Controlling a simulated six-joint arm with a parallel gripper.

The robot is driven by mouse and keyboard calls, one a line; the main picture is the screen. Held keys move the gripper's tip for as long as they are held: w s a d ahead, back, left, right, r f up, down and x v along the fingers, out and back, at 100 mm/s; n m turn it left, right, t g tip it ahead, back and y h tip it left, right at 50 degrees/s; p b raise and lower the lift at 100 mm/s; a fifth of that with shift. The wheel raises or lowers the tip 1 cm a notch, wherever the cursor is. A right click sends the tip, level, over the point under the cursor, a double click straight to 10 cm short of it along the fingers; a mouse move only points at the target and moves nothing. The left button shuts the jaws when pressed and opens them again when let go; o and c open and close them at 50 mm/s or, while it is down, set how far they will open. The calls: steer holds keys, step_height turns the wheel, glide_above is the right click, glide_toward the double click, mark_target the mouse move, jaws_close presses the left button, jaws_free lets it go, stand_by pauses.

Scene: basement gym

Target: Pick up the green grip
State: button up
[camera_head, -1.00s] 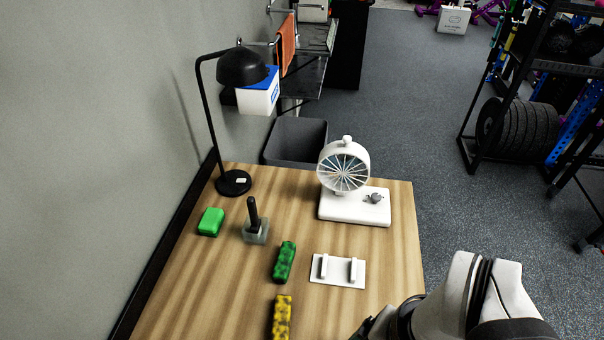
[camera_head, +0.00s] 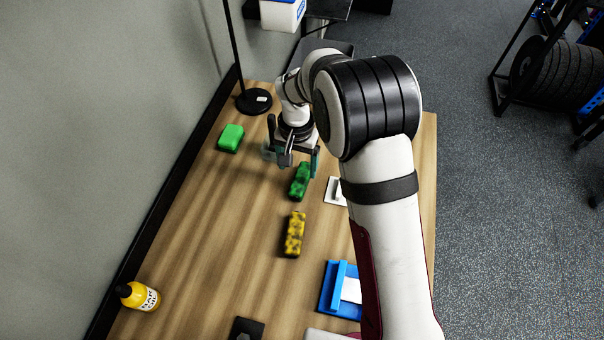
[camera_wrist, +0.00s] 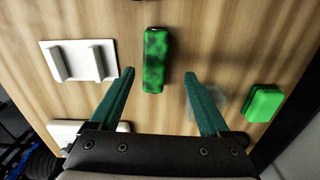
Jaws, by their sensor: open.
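The green grip (camera_head: 300,182) is a mottled green and black block lying on the wooden table, and it also shows in the wrist view (camera_wrist: 156,50). My gripper (camera_head: 292,158) is open and empty, pointing down close to the grip's far end. In the wrist view, the grip's near end lies between the two teal fingertips (camera_wrist: 159,75), with a gap on both sides. I cannot tell exactly how high the fingertips are above the table.
A plain green block (camera_head: 231,138) lies to the left. A yellow and black grip (camera_head: 294,234) lies nearer. A white two-post holder (camera_wrist: 78,63) sits beside the green grip. A lamp base (camera_head: 253,102), a yellow bottle (camera_head: 140,296) and a blue holder (camera_head: 329,290) stand around.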

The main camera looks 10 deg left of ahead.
mark_target(301, 177)
steer(key=f, duration=0.5)
steer(key=shift+d+f, duration=0.35)
steer(key=shift+d, duration=0.05)
jaws_close()
